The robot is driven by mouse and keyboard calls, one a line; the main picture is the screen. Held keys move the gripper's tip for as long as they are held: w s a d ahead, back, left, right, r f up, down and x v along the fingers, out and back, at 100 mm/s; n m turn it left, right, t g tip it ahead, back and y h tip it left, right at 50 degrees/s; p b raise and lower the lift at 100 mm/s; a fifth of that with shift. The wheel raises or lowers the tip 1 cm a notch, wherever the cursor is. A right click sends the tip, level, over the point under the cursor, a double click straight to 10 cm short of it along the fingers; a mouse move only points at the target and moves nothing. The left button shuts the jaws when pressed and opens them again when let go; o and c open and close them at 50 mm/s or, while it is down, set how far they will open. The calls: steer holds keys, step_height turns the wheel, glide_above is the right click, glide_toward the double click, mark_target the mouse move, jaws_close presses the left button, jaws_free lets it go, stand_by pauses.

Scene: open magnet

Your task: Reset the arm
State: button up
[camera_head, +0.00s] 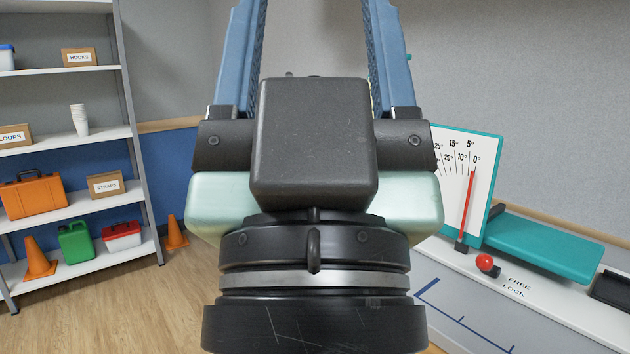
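My gripper (314,22) fills the middle of the head view, very close to the camera and pointing up. Its two blue fingers stand wide apart with only the wall showing between them, and their tips run out of the top of the picture. A dial with an angle scale (458,150) stands at the right, partly hidden behind my gripper. Its red pointer arm (468,205) is close to the 0° mark. A red ball-ended knob (485,262) sits on the bench by the words FREE and LOCK, apart from my gripper.
The white bench (560,315) carries a teal padded plate (545,245) and a dark block (612,288). A shelf unit (75,210) with boxes, cases and an orange cone (38,258) stands at the left. Another cone (176,233) is on the wooden floor.

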step_height(320, 180, up, 23)
steer(key=p, duration=2.1)
steer(key=shift+r, duration=0.15)
